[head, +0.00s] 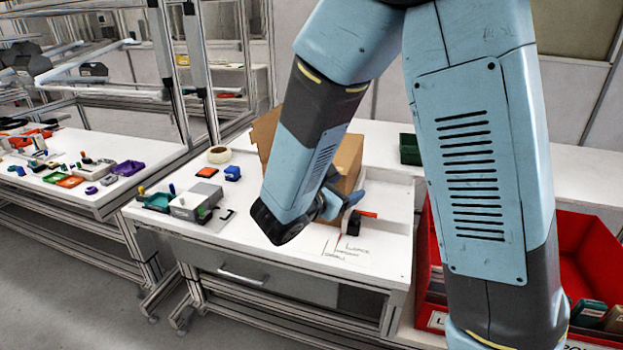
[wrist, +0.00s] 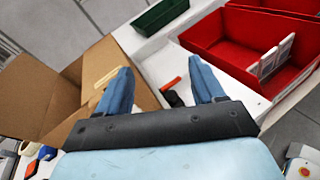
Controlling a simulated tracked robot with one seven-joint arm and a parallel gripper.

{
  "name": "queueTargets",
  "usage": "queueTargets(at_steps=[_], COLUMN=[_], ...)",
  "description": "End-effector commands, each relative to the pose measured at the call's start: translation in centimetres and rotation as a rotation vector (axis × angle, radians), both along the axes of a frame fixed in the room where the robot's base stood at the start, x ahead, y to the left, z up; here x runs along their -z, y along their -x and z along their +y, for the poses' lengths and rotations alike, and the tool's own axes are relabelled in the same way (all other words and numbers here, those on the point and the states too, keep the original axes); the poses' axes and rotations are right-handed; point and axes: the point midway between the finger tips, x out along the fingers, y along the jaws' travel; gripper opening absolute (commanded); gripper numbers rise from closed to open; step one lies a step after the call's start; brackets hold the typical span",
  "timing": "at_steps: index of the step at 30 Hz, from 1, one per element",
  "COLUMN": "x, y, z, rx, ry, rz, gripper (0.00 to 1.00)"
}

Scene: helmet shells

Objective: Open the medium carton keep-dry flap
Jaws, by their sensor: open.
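A brown cardboard carton (head: 347,160) stands on the white workbench (head: 290,262), partly hidden behind my arm in the head view. One flap (head: 264,130) sticks up at its left. In the wrist view the carton (wrist: 85,118) fills the left side, with its inside partly showing and a pale strip (wrist: 104,78) near one edge. My gripper (wrist: 160,80) is open, with its two blue fingers apart. The left finger overlaps the carton in the picture; I cannot tell whether it touches. The right finger is over the bench area. In the head view my gripper (head: 340,205) is at the carton's near side.
A red bin (wrist: 222,45) and a green tray (wrist: 160,16) lie beyond the gripper. An orange-and-black tool (wrist: 172,92) lies near the fingers. A tape roll (head: 219,154), a grey box (head: 196,202) and small parts occupy the bench's left side.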

Motion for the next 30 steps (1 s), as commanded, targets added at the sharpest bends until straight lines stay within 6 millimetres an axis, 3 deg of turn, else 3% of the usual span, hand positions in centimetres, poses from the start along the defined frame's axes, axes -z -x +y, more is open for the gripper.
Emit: queueTargets(at_steps=[1, 6, 12, 20, 30], x=[1.0, 3.2, 4.7, 5.0, 5.0], y=[-0.3, -0.9, -0.7, -2.3, -7.8], z=[2.1, 7.8, 11.4, 11.4, 9.4], rx=[-0.072, -0.279, -0.407, -0.427, -0.425], ry=[0.056, 0.204, 0.287, 0.299, 0.298], rz=[0.008, 0.003, -0.005, -0.009, -0.008], gripper=[0.68, 0.68, 0.68, 0.68, 0.68])
